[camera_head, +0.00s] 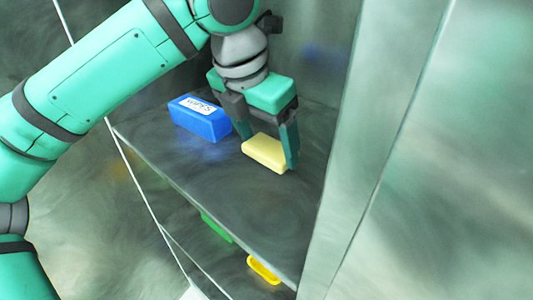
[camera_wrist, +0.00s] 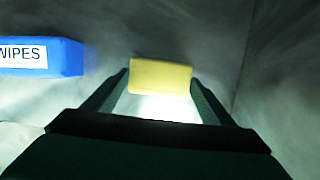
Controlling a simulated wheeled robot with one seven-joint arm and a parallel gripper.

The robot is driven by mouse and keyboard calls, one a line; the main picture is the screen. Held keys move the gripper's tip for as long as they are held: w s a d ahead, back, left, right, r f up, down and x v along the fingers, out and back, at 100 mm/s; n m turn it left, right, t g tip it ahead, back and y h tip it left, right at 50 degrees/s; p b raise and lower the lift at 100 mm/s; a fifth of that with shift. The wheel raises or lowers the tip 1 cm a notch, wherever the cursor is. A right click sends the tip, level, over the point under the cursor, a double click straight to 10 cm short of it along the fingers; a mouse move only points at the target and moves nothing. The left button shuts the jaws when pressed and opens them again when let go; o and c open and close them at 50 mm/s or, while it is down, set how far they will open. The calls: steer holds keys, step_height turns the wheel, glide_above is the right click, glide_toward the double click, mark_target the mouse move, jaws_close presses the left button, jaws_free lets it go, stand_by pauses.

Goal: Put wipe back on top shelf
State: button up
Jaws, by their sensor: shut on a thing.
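A pale yellow block, the wipe (camera_head: 264,152), is between the fingers of my gripper (camera_head: 268,150), low over the upper shelf (camera_head: 215,165). I cannot tell whether its underside touches the shelf. My gripper is shut on it, pointing down. In the wrist view the wipe (camera_wrist: 160,76) spans the gap between the fingertips (camera_wrist: 160,85). A blue box labelled WIPES (camera_head: 200,119) stands on the same shelf to the left of my gripper, apart from it. It also shows at the left of the wrist view (camera_wrist: 40,58).
A metal cabinet wall (camera_head: 345,150) rises close to the right of my gripper. Below the shelf, a green item (camera_head: 217,227) and a yellow-rimmed item (camera_head: 263,270) show partly. The shelf's front part is bare.

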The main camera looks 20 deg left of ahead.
mark_target(265, 151)
steer(key=shift+f, duration=1.9)
steer(key=o, duration=0.9)
steer(key=shift+o, duration=0.2)
steer(key=v, duration=0.7)
steer(key=shift+r, duration=0.3)
steer(key=shift+s, duration=0.1)
steer(key=shift+s, duration=0.1)
